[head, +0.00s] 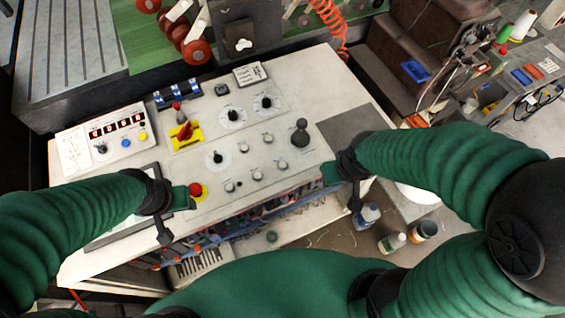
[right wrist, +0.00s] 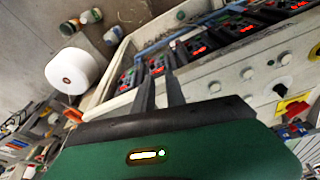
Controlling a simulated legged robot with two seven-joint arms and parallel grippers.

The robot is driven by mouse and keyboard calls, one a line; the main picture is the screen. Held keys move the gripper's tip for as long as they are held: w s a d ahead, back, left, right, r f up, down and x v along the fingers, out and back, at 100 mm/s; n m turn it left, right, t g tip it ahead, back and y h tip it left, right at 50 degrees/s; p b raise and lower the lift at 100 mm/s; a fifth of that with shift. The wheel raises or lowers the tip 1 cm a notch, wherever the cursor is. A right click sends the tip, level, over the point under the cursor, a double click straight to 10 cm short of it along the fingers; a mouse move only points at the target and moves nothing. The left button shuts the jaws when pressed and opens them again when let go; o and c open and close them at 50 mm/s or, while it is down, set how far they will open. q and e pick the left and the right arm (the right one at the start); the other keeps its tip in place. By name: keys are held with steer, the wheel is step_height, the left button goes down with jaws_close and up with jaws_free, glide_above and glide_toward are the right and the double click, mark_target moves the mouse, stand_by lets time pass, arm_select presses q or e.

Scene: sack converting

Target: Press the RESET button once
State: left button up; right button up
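The light control panel (head: 300,85) fills the middle of the head view. It carries a blue button (head: 126,143), a yellow button (head: 143,137), several pale round buttons (head: 257,176) and a red mushroom button (head: 196,190) on yellow. The lettering is too small to read, so I cannot tell which button is RESET. My left gripper (head: 188,198) is beside the red mushroom button; its fingers cannot be made out. My right gripper (head: 326,174) is at the panel's right front edge. In the right wrist view its two dark fingers (right wrist: 158,85) stand apart with nothing between them.
Black knobs (head: 233,114), a red-handled switch (head: 183,132) and a large black knob (head: 299,133) stand up from the panel. Red digit displays (head: 117,127) are at its left. Bottles (head: 367,214) stand below at the right. A white roll (right wrist: 72,70) shows in the right wrist view.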

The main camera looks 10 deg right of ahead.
jaws_close()
stand_by(1.4)
steer(key=w+r+n+t+p, duration=0.15)
steer(key=w+r+p, duration=0.25)
steer(key=w+p, duration=0.65)
arm_select(q)
steer(key=w+p+v, duration=0.2)
steer(key=p+v, duration=0.2)
steer(key=v, duration=0.5)
steer(key=w+r+p+v, duration=0.1)
steer(key=p+v, duration=0.4)
steer(key=v, duration=0.5)
steer(key=shift+w+r, duration=0.25)
steer(key=shift+w, duration=0.35)
arm_select(e)
steer(key=a+t+y, duration=0.1)
steer(key=a+y, duration=0.6)
steer(key=a, duration=0.4)
steer(key=shift+t, duration=0.35)
